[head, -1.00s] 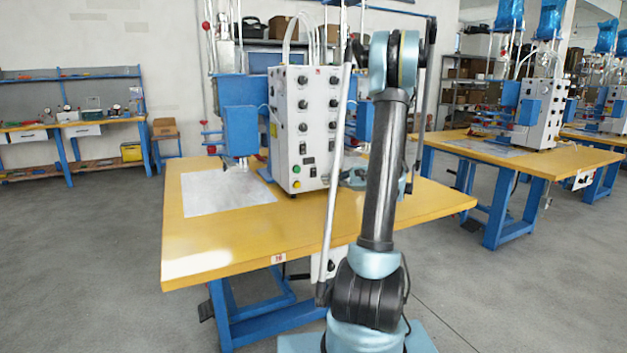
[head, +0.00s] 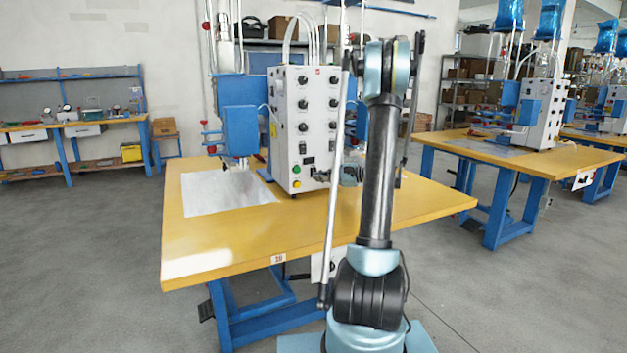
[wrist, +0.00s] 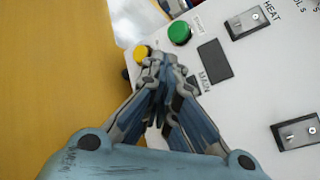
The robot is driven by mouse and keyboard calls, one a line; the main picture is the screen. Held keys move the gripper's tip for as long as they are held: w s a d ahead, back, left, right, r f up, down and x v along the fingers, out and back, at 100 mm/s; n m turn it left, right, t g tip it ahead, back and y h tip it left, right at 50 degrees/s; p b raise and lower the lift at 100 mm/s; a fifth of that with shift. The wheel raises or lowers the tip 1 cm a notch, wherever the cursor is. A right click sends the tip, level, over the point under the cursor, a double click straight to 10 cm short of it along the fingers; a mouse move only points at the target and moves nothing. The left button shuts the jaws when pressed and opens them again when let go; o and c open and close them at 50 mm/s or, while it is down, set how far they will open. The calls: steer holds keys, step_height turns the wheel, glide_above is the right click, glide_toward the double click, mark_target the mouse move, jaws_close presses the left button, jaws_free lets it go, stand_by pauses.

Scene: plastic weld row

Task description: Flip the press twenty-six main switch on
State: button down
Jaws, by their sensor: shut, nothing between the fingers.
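The press panel (head: 291,110) is a white box with dark knobs on the yellow table. In the wrist view, the MAIN label (wrist: 207,81) sits beneath a dark rectangular window (wrist: 214,60). A dark edge (wrist: 193,85), apparently of the main switch, shows beside my fingers; the rest is hidden, so its position cannot be read. My gripper (wrist: 160,72) is shut and empty, its tips over the lower panel by the MAIN label. Contact cannot be told.
A green button (wrist: 180,33) and a yellow button (wrist: 142,53) lie close to my fingertips. The HEAT switch (wrist: 250,20) is farther up the panel. A pale sheet (head: 225,191) lies left of the press on the table (head: 240,235), whose front is clear.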

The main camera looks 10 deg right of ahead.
steer(key=shift+w+a+f, duration=0.1)
steer(key=shift+w+a, duration=0.15)
steer(key=shift+w, duration=0.55)
steer(key=shift+w+a, duration=0.1)
steer(key=shift+w, duration=0.05)
stand_by(0.9)
steer(key=shift+w, duration=0.2)
steer(key=shift+w+a, duration=0.15)
steer(key=shift+w, duration=0.1)
stand_by(0.7)
steer(key=shift+s, duration=0.1)
stand_by(0.3)
steer(key=shift+s+d, duration=0.2)
steer(key=shift+s, duration=0.4)
steer(key=s, duration=0.1)
steer(key=s+d, duration=0.1)
steer(key=s, duration=0.2)
steer(key=shift+s+d+r, duration=0.3)
steer(key=shift+s+r, duration=0.05)
steer(key=shift+r, duration=0.05)
